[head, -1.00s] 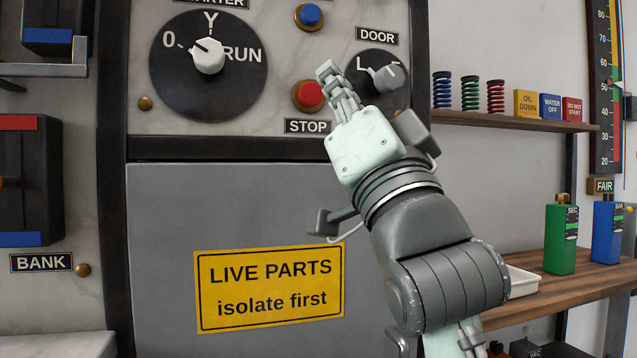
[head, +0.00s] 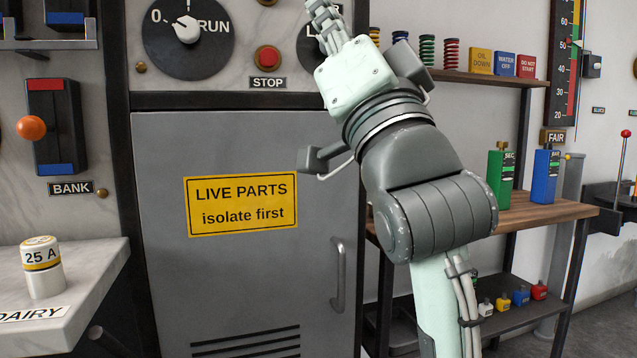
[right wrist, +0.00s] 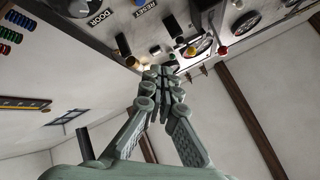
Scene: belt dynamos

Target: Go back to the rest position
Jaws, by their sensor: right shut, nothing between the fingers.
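My right arm rises from the lower right of the head view. My right gripper (head: 322,12) points up at the top edge, with its fingertips partly cut off, in front of the panel by the door knob, which it mostly hides. It is shut and empty. In the right wrist view its fingers (right wrist: 164,78) meet, with nothing between them, and the panel's knobs and buttons lie beyond the tips. Whether it touches the panel I cannot tell. My left gripper is not in view.
A grey cabinet door (head: 160,280) bears a yellow LIVE PARTS sign (head: 241,204) and a handle (head: 337,275). At left are an orange-knobbed lever (head: 31,128) and a 25 A fuse (head: 43,268) on a marble ledge. Shelves at right hold springs, blocks and green and blue bottles.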

